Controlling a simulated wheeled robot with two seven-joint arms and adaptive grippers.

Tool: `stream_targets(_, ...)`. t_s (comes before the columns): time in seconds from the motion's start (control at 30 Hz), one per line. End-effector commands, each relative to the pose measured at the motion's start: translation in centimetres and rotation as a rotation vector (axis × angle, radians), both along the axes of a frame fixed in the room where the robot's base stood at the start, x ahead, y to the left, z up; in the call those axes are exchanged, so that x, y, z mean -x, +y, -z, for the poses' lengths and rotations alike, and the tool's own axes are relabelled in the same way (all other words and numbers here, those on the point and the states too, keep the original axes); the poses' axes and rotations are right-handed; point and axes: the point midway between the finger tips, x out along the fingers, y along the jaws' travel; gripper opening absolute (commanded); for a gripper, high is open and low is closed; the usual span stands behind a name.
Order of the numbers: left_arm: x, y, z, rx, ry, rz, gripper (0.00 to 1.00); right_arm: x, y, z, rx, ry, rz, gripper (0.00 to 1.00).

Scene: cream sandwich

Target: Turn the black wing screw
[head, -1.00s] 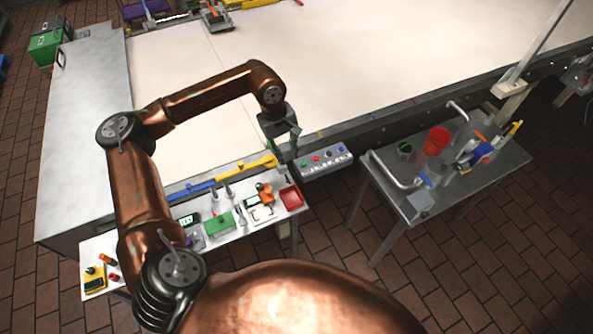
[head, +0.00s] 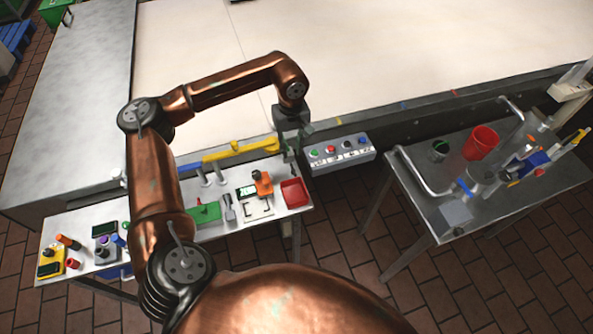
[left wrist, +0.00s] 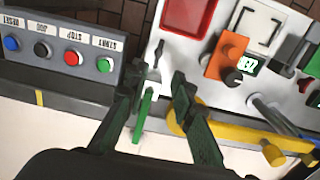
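My left gripper (head: 288,146) is above the gap between the small tool table and the conveyor edge, left of the button box. In the left wrist view its dark green fingers (left wrist: 158,80) are apart, so it is open. A small dark grey piece (left wrist: 157,53) shows just beyond and between the fingertips. It may be the black wing screw, but it is too small to be sure. A thin bright green strip (left wrist: 145,105) lies between the fingers. The right finger is close to the end of a yellow bar (left wrist: 235,132). My right gripper is not in view.
A button box (head: 340,153) sits right of the gripper. The tool table holds a red tray (head: 294,193), an orange device with a black knob (head: 262,185) and several tools. A second metal table (head: 430,205) with a red cup (head: 481,143) stands right. The conveyor surface is clear.

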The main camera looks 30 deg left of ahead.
Motion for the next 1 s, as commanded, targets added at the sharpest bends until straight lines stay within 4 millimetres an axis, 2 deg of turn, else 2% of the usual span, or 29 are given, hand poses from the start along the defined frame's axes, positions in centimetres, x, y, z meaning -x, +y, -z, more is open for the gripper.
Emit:
stream_targets(0.03,-0.2,-0.1,1.2,0.000,0.003,0.002,0.23,0.2,0.0,1.1,0.000,0.003,0.000,0.23)
stream_targets(0.13,-0.3,-0.2,1.8,0.000,0.004,0.004,0.23,0.2,0.0,1.5,0.000,0.004,0.000,0.23)
stream_targets(0.33,-0.2,-0.2,3.4,0.001,0.008,0.004,0.23,0.2,-0.1,1.5,0.002,0.004,-0.001,0.23)
stream_targets(0.7,-0.1,-0.1,8.7,0.001,0.006,0.002,0.23,0.2,-0.7,1.5,0.007,0.003,-0.003,0.23)
stream_targets(1.0,-0.1,-0.1,9.6,0.001,0.005,0.001,0.23,0.3,-0.7,1.5,0.007,0.003,-0.003,0.23)
